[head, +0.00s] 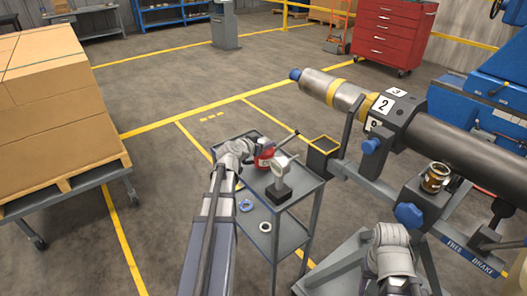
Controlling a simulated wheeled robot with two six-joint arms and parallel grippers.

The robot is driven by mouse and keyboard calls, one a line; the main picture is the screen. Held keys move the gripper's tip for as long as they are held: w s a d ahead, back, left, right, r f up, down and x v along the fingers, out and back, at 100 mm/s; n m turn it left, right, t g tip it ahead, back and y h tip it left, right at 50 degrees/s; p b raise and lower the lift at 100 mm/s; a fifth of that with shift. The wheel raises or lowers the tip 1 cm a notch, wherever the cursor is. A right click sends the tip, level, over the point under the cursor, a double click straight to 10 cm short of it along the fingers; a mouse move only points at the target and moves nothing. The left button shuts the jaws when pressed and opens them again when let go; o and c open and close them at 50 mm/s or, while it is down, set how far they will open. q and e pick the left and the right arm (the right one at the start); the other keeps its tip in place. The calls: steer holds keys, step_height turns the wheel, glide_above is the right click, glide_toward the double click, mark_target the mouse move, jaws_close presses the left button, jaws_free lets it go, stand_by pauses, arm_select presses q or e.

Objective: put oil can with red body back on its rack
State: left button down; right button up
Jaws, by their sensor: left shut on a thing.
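The oil can with red body (265,156) is over the top of a grey cart, with its dark spout pointing up to the right. My left gripper (257,152) is shut on the can; its fingers are small and partly hidden here. I cannot tell whether the can's base touches the cart. An open dark box with a yellow rim (319,161), which looks like the rack, is fixed to the rotor stand just right of the can. The can is outside it. My right arm shows at the lower right, but its gripper is not visible.
The grey cart (287,224) also bears a grey upright tool with a black base (279,190), a blue ring (246,205) and a pale ring (265,227). The rotor stand's long shaft (445,135) and a brown jar (436,178) are at the right. Boxes on a pallet (55,105) stand left.

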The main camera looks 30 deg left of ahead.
arm_select(q)
steer(key=shift+f+b, duration=0.65)
steer(key=shift+f, duration=0.45)
arm_select(e)
steer(key=shift+f, duration=1.1)
steer(key=shift+f, duration=0.1)
arm_select(q)
steer(key=shift+f, duration=0.25)
steer(key=shift+c, duration=1)
jaws_free()
steer(key=shift+r, duration=0.15)
steer(key=shift+r, duration=0.2)
steer(key=p+v, duration=0.4)
steer(key=v, duration=0.8)
steer(key=shift+p, duration=0.3)
arm_select(e)
steer(key=shift+r, duration=2.4)
